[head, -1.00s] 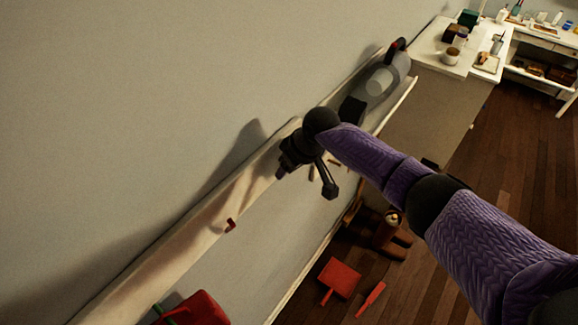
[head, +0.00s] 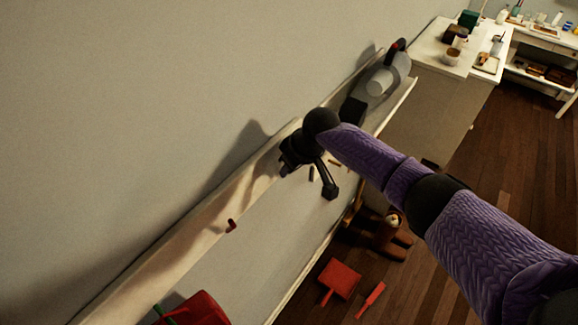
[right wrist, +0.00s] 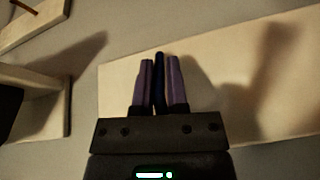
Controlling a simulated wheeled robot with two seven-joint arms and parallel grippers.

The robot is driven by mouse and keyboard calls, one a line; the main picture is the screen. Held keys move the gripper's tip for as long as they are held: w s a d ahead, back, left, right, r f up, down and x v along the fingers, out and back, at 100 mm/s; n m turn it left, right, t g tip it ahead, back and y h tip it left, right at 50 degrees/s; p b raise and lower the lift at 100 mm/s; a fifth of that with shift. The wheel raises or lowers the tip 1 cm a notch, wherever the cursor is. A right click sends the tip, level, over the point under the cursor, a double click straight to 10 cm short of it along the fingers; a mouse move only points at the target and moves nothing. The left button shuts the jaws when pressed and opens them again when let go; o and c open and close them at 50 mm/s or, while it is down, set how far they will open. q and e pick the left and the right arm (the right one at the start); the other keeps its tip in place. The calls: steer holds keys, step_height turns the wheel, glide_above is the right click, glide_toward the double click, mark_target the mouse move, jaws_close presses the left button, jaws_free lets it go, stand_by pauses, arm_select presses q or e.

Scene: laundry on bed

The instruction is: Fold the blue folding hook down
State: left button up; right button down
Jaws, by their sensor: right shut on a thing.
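The blue folding hook (right wrist: 159,82) shows in the right wrist view as a slim dark blue bar between the two purple fingers of my right gripper (right wrist: 158,85). The fingers are shut on it, in front of a pale wooden board (right wrist: 230,110). How far the hook is folded cannot be told. In the head view my right gripper (head: 284,172) is at the wall-mounted board (head: 165,262), and the hook is hidden by the gripper and wrist. My left gripper is not in view.
A grey appliance (head: 384,78) is above right. A white counter (head: 437,50) stands beyond. A red dustpan (head: 340,278) and a red brush (head: 370,300) lie on the floor.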

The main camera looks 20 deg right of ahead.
stand_by(0.9)
steer(key=shift+s+d+f+t+y, duration=0.15)
steer(key=shift+t+y, duration=0.25)
steer(key=shift+t, duration=0.2)
steer(key=f+t+y+b, duration=0.1)
steer(key=t+y+b, duration=0.1)
steer(key=b, duration=0.5)
steer(key=s+f+t+y+b, duration=0.1)
steer(key=t+y+b, duration=0.1)
steer(key=b, duration=0.5)
steer(key=d+f+t+y+b, duration=0.1)
steer(key=t+y+b, duration=0.1)
steer(key=t+b, duration=0.2)
steer(key=shift+s+f+y+b, duration=0.2)
steer(key=shift+f+y+b, duration=0.15)
steer(key=shift+b, duration=1.4)
steer(key=shift+r+t+b, duration=0.2)
steer(key=shift+t+b, duration=0.2)
steer(key=shift+b, duration=0.35)
